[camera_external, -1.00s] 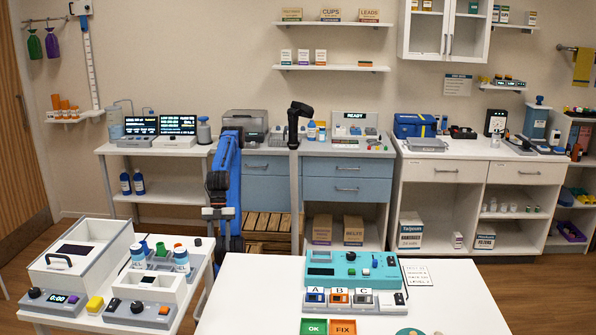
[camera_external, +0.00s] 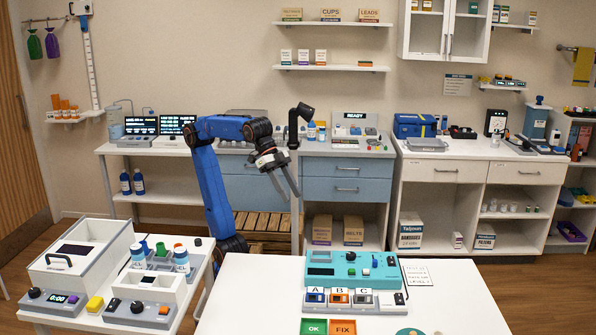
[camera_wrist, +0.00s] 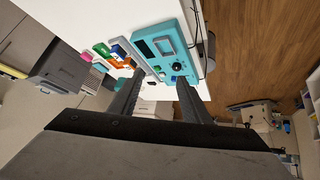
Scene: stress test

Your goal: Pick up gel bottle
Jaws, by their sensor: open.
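I cannot tell for sure which thing is the gel bottle. Two small bottles, one with a blue cap (camera_external: 311,131) and one beside it (camera_external: 321,131), stand on the back counter. Two dark blue bottles (camera_external: 125,183) stand on the shelf under the left counter. My gripper (camera_external: 292,188) is open and empty, in the air in front of the blue drawers. Its two fingers (camera_wrist: 160,77) show apart in the wrist view, with the teal device (camera_wrist: 165,45) beyond them.
The teal device (camera_external: 350,268) and a row of A, B, C modules (camera_external: 340,298) stand on the white front table (camera_external: 250,290). The left table holds a grey box (camera_external: 80,255) and control units. A black post (camera_external: 294,125) rises behind my gripper.

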